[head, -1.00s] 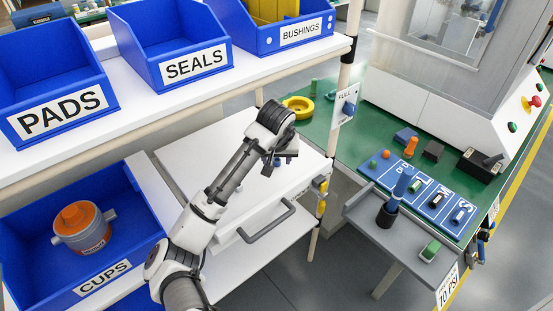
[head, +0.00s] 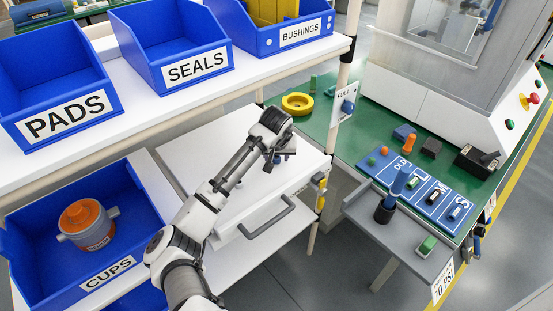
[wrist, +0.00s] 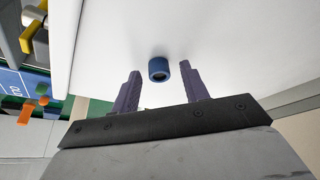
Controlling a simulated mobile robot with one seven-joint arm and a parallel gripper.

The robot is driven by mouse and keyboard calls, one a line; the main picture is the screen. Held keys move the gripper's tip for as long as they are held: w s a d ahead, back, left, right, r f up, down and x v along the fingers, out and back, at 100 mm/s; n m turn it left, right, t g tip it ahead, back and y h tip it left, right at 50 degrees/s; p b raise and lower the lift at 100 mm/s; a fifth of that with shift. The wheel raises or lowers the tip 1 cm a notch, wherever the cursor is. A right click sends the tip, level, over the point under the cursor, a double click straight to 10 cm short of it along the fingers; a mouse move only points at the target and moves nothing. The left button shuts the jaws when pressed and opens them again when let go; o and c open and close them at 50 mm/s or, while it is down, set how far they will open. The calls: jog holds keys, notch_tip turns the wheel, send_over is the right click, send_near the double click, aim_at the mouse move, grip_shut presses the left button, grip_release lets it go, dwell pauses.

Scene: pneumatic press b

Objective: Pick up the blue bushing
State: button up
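The blue bushing (wrist: 158,69) is a short ring with a dark hole, on the white surface in the wrist view. My gripper (wrist: 160,82) is open, with one purple finger on each side of the line to the bushing. The bushing lies near the fingertips, with visible gaps to both fingers. In the head view my gripper (head: 284,155) is over the white top of the drawer unit (head: 205,145). The arm hides much of that area, and I cannot clearly make out the bushing there.
Blue bins labelled PADS (head: 65,118), SEALS (head: 190,68) and BUSHINGS (head: 300,34) stand on the upper shelf, left of and behind the arm. A CUPS bin (head: 108,270) is below. A grey side shelf (head: 405,245) and green table (head: 322,112) are on the right.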

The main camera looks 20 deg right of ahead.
grip_shut()
jog(key=shift+r, duration=0.15)
